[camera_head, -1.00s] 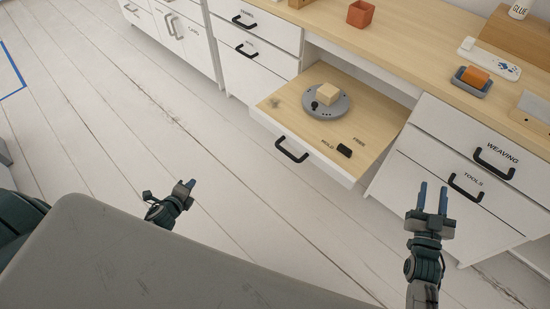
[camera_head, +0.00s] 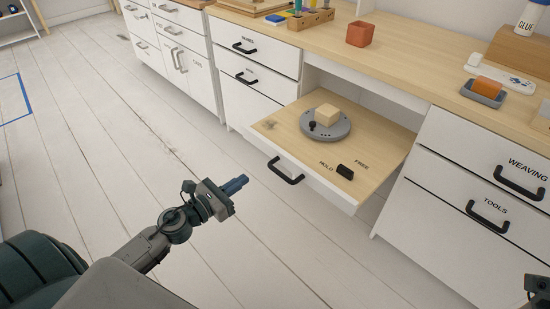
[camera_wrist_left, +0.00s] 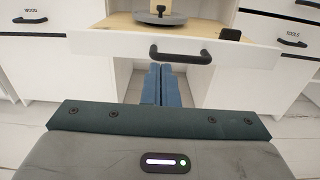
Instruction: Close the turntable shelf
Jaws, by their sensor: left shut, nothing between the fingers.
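The turntable shelf (camera_head: 371,170) is pulled out from the desk, with a black handle (camera_head: 286,171) on its white front. On it sit a grey turntable (camera_head: 336,130) bearing a beige block (camera_head: 327,114), and a black switch (camera_head: 345,172) by the words HOLD and FREE. My left gripper (camera_head: 237,184) is shut and empty, in front of and left of the handle, apart from it. In the left wrist view the shut blue fingers (camera_wrist_left: 161,86) point toward the shelf front, below the handle (camera_wrist_left: 180,56). My right gripper is out of frame; only a bit of that arm shows at the lower right.
White drawers stand left of the shelf, and WEAVING and TOOLS drawers (camera_head: 490,215) with black handles stand right. The desktop (camera_head: 420,75) holds an orange pot (camera_head: 360,34) and a grey dish (camera_head: 483,92) with an orange block. The floor before the shelf is clear.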

